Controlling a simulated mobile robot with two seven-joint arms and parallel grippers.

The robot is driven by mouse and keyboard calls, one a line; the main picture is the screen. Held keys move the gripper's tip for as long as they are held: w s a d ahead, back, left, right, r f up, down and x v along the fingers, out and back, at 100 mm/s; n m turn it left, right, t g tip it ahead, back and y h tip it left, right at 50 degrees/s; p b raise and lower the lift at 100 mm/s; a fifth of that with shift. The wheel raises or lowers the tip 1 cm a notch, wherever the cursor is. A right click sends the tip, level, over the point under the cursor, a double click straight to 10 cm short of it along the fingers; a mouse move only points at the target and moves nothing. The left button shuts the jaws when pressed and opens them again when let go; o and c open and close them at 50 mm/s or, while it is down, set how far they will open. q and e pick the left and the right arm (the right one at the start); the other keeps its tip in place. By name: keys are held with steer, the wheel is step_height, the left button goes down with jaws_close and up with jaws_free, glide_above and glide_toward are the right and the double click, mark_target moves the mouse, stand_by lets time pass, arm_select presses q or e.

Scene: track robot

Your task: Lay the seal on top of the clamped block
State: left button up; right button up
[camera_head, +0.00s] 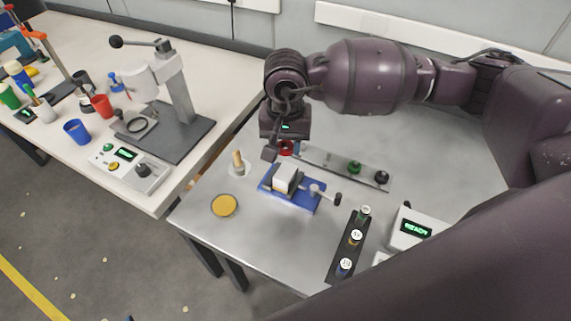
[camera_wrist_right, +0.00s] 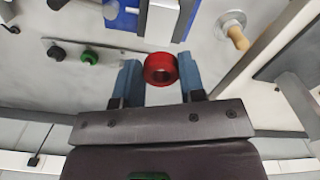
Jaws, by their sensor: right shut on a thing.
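The seal looks to be the red ring (camera_head: 287,147). It also shows between the blue fingers in the right wrist view (camera_wrist_right: 161,69). My right gripper (camera_head: 278,152) is shut on it, beyond the vise in the head view. The white block (camera_head: 286,177) sits in the blue vise (camera_head: 303,202) on the grey table, with its top bare. In the right wrist view the block (camera_wrist_right: 162,18) and the vise (camera_wrist_right: 125,18) are at the top edge, apart from the ring. My left gripper is not in view.
A wooden-handled piece (camera_head: 238,165) stands left of the vise, with a yellow disc (camera_head: 224,205) in front. A metal strip (camera_head: 325,162) with green and black knobs lies behind right. A black vial rack (camera_head: 337,262) and a READY box (camera_head: 411,241) are at right.

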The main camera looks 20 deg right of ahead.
mark_target(286, 173)
steer(key=shift+f, duration=3.75)
steer(key=shift+f, duration=0.15)
steer(key=o, duration=0.9)
step_height(286, 173, up, 12)
steer(key=shift+r, duration=0.2)
steer(key=shift+s, duration=0.1)
